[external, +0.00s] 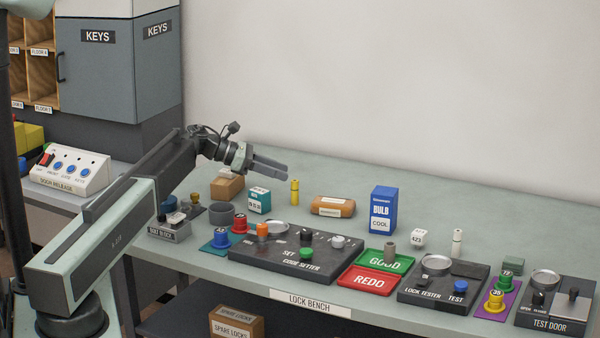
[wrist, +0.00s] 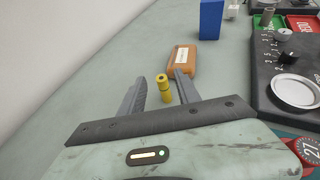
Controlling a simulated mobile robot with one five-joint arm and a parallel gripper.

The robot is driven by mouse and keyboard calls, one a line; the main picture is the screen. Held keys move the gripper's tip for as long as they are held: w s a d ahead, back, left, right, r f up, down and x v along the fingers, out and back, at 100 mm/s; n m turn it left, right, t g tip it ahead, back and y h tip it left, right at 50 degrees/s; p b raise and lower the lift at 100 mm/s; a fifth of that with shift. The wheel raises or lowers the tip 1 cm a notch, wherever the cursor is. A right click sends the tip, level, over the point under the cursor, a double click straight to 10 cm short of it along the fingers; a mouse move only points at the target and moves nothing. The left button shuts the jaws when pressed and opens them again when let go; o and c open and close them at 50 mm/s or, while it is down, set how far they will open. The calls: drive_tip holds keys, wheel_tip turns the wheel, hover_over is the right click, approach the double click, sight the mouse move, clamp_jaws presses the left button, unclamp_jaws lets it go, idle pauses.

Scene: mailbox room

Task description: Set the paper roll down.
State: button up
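My gripper (external: 284,174) is open above the back left of the bench (external: 350,165), with nothing between its fingers. In the wrist view, its two grey fingers (wrist: 160,76) are spread apart. A small yellow cylinder (external: 294,191) stands upright on the bench just beyond the fingertips, apart from them. In the wrist view the yellow cylinder (wrist: 164,88) shows between the fingers, further away. A small white cylinder (external: 457,243) with a dark band stands upright behind the lock tester. I cannot tell for certain which of these is the paper roll.
An orange-brown block (external: 333,207) and a blue bulb box (external: 383,210) stand right of the yellow cylinder. The code setter (external: 290,250), green and red trays (external: 368,281), and lock tester (external: 440,285) line the front. The bench's back strip is clear.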

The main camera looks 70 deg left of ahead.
drive_tip(key=p+v, duration=0.1)
drive_tip(key=v, duration=0.3)
drive_tip(key=shift+s, duration=0.15)
